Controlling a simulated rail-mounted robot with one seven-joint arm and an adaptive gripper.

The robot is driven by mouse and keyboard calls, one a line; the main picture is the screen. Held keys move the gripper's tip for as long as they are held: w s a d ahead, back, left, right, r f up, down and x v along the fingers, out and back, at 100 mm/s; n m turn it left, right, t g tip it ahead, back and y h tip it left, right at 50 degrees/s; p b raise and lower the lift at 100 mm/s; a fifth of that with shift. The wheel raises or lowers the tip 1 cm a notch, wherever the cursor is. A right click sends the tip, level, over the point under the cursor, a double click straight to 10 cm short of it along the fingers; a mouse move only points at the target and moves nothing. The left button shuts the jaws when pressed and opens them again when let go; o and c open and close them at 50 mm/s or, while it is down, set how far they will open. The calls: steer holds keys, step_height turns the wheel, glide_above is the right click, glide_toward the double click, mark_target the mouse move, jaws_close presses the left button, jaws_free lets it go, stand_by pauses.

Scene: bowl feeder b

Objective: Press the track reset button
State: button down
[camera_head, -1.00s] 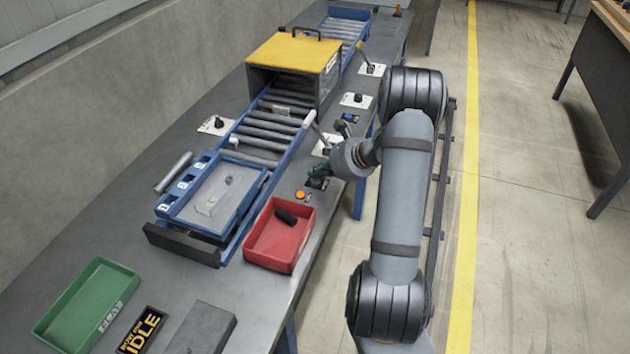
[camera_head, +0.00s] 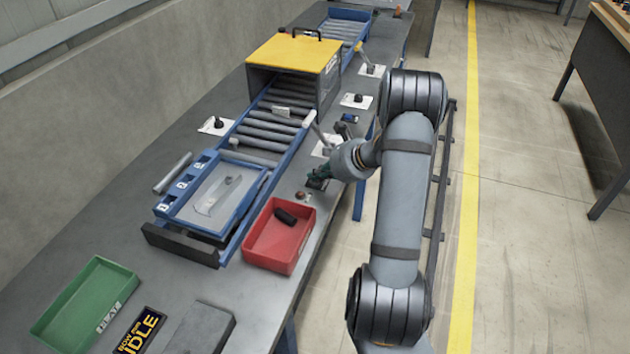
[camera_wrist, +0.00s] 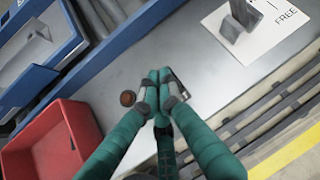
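A small round orange-brown button (camera_head: 301,196) sits on the grey bench beside the red bin; it also shows in the wrist view (camera_wrist: 128,98). A small dark panel (camera_head: 317,184) lies just right of it, largely hidden under my gripper (camera_head: 316,176). In the wrist view my gripper's teal fingers (camera_wrist: 159,76) are together with nothing between them. The tips are to the right of the round button and apart from it, over or beside the dark panel (camera_wrist: 180,92). Contact with the panel cannot be told. No label reading track reset is legible.
The red bin (camera_head: 259,254) holding a black piece stands left of the buttons. A blue-framed roller conveyor (camera_head: 226,233) runs behind. A lever on a white plate marked FREE (camera_wrist: 262,28) stands close by.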

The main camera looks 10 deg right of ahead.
mark_target(318, 182)
stand_by(0.4)
steer(key=shift+r+p, duration=0.55)
steer(key=shift+r, duration=0.2)
step_height(318, 182, up, 5)
steer(key=p, duration=0.4)
steer(key=shift+r, duration=0.1)
stand_by(0.8)
